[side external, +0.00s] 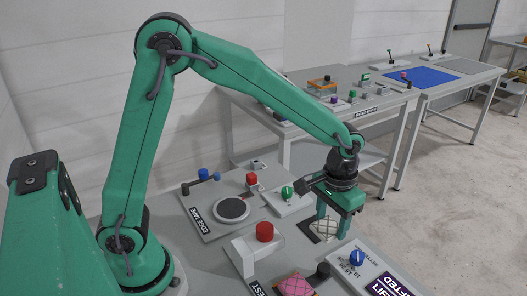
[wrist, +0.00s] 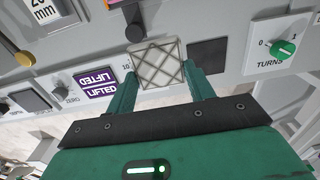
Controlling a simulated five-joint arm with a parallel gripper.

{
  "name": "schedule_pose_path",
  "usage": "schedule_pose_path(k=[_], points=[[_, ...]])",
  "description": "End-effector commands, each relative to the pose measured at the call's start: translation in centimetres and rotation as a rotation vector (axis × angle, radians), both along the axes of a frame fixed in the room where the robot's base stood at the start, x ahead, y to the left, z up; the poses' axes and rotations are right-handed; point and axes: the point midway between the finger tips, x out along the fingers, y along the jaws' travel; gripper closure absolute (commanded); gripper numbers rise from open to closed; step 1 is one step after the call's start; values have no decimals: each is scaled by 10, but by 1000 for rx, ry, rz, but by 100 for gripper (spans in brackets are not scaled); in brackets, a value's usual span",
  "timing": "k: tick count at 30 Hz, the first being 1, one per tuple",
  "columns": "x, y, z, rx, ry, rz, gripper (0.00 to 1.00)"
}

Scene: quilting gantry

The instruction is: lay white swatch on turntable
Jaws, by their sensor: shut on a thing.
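The white swatch (wrist: 158,63) is a pale square with a dark crossed-line pattern. It sits between the two fingers of my gripper (wrist: 161,72) in the wrist view. In the side view my gripper (side external: 332,226) points down, shut on the swatch (side external: 325,229) low over the grey bench. I cannot tell how far the swatch is above the surface. The turntable (side external: 232,208) looks to be the dark round disc with a pale rim, on a grey base to the left of my gripper. It is bare. I do not see it in the wrist view.
A red knob (side external: 265,232) on a grey block stands between the turntable and the bench front. A pink swatch (side external: 294,285) lies near the front. A dark square (wrist: 208,56) is bare.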

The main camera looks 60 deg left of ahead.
Motion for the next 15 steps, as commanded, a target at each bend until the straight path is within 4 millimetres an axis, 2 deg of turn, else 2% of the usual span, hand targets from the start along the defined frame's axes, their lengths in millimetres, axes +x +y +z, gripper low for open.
schedule_pose_path(k=[5, 8, 15], points=[[-2, 8, 2, 0, -1, 26, 68], [-6, 19, 4, 0, -1, 70, 68], [-29, 69, 14, -1, -2, 265, 68]])
